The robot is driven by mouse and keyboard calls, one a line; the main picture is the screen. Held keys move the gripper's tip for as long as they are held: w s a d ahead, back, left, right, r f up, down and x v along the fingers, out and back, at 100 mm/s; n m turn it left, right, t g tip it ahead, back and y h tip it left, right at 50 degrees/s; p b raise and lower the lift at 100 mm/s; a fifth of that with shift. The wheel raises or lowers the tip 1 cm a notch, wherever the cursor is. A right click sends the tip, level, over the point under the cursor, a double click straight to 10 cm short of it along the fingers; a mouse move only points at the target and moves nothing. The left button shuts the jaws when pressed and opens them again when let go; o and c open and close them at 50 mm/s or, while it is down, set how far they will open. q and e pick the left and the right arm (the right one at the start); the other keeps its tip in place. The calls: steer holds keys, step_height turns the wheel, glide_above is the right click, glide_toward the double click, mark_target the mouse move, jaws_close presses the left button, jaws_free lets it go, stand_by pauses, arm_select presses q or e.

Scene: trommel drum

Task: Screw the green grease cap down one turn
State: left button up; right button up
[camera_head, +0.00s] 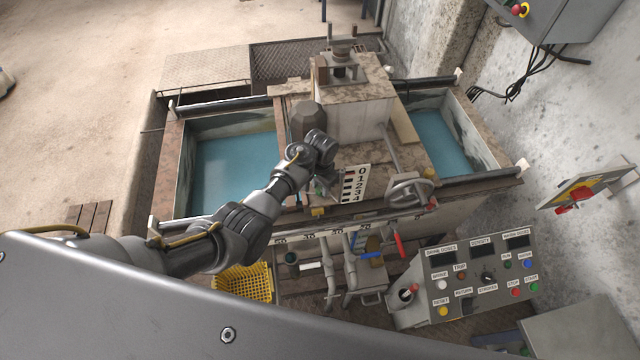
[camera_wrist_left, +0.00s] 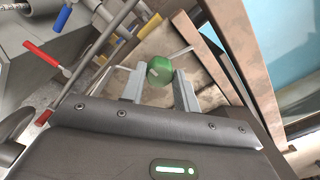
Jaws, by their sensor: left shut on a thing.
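The green grease cap (camera_wrist_left: 160,70) is round with a small pale mark on its face. In the left wrist view it sits between the two grey fingers of my left gripper (camera_wrist_left: 160,86), which is shut on it. In the head view my left gripper (camera_head: 322,183) reaches down at the front of the machine, beside the number scale. Only a little green of the cap (camera_head: 318,189) shows there, mostly hidden by the gripper and wrist. I cannot tell how far down the cap is screwed. My right gripper is not in view.
A number scale (camera_head: 355,184) and a grey handwheel (camera_head: 409,191) stand right of the gripper. Blue-water tanks (camera_head: 233,165) lie on both sides of the central block. A red-handled lever (camera_head: 400,246), pipes, a yellow crate (camera_head: 243,284) and a control panel (camera_head: 478,272) are in front.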

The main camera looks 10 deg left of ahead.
arm_select(q)
steer(key=m+p, duration=0.1)
steer(key=m, duration=0.2)
steer(key=shift+r+m, duration=0.1)
steer(key=shift+m, duration=0.2)
steer(key=m+p, duration=0.1)
steer(key=m, duration=0.3)
steer(key=shift+m, duration=0.3)
steer(key=m, duration=0.4)
steer(key=shift+f+m, duration=0.2)
steer(key=shift+m, duration=0.1)
steer(key=m+b, duration=0.1)
steer(key=m, duration=0.3)
steer(key=shift+m, duration=0.3)
steer(key=m+b, duration=0.3)
steer(key=m, duration=0.2)
steer(key=shift+f, duration=0.15)
steer(key=m+b, duration=0.3)
steer(key=m, duration=0.2)
steer(key=shift+f, duration=0.1)
steer(key=m+b, duration=0.3)
steer(key=m, duration=0.1)
steer(key=shift+b, duration=0.35)
steer(key=m+b, duration=0.2)
steer(key=m, duration=0.2)
steer(key=shift+m, duration=0.3)
